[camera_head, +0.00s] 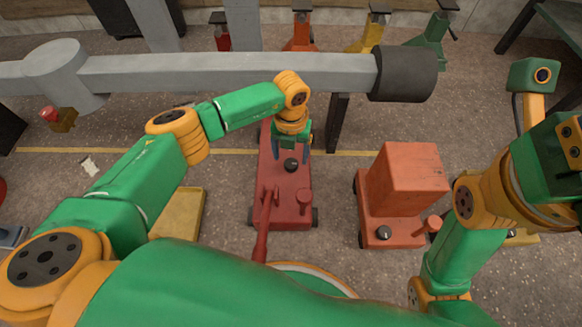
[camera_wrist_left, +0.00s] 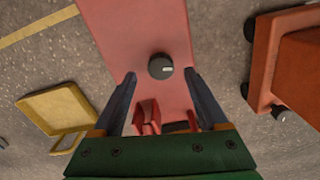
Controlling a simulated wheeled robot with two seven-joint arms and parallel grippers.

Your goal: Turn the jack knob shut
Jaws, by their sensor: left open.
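The red jack (camera_head: 290,203) stands on the floor in the middle of the head view. Its small black round knob (camera_head: 291,164) sits on the flat top and carries a light mark. My left gripper (camera_head: 291,158) points down over the jack, open, with its two fingers apart on either side of the knob. In the left wrist view the knob (camera_wrist_left: 160,67) lies centred just beyond the open fingertips (camera_wrist_left: 160,76), with a gap on both sides. My right arm shows at the right of the head view, but its gripper fingers do not show.
An orange jack (camera_head: 408,180) with a block body and its own black knob stands to the right. A yellow tray-like piece (camera_head: 180,213) lies left. A thick grey beam (camera_head: 230,72) with a black end crosses behind my left arm. Several coloured stands line the back.

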